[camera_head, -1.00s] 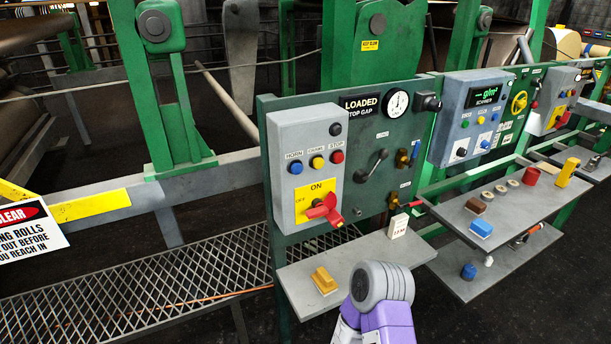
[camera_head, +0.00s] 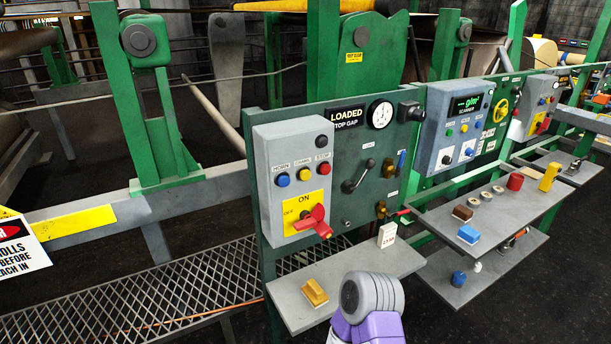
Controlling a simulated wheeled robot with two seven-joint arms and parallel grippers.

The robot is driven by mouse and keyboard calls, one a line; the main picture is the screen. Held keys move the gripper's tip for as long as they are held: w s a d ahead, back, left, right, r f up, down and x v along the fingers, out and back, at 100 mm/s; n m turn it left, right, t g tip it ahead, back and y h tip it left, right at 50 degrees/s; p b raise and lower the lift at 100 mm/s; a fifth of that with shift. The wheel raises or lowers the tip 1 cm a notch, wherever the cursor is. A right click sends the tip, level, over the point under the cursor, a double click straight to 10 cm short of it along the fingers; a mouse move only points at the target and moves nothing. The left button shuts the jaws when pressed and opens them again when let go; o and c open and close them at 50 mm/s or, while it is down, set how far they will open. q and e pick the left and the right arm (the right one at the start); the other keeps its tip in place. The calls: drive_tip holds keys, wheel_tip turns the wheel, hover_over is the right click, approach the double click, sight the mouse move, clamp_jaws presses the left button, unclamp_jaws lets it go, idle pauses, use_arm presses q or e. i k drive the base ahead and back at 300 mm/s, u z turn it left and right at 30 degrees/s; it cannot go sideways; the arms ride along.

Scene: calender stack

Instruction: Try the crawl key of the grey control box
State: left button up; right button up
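The grey control box (camera_head: 262,165) is mounted on the left of a green panel. It has a blue button (camera_head: 283,180) labelled HORN, a yellow button (camera_head: 303,174) under a small label that reads like CRAWL, and a red button (camera_head: 323,168) under STOP. A black knob (camera_head: 321,142) sits above them. Below is a red rotary handle (camera_head: 311,221) on a yellow ON/OFF plate (camera_head: 291,207). Neither gripper shows. A purple and grey part of my arm is at the bottom centre, below the box and apart from it.
The green panel (camera_head: 345,160) carries a gauge (camera_head: 380,114) and levers. A scanner box (camera_head: 437,150) and shelves with small items stand to the right.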

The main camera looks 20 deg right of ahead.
sight(304, 174)
drive_tip(key=u, duration=2.05)
drive_tip(key=k, duration=0.85)
drive_tip(key=z, duration=1.5)
drive_tip(key=i, duration=0.5)
drive_tip(key=u, duration=0.05)
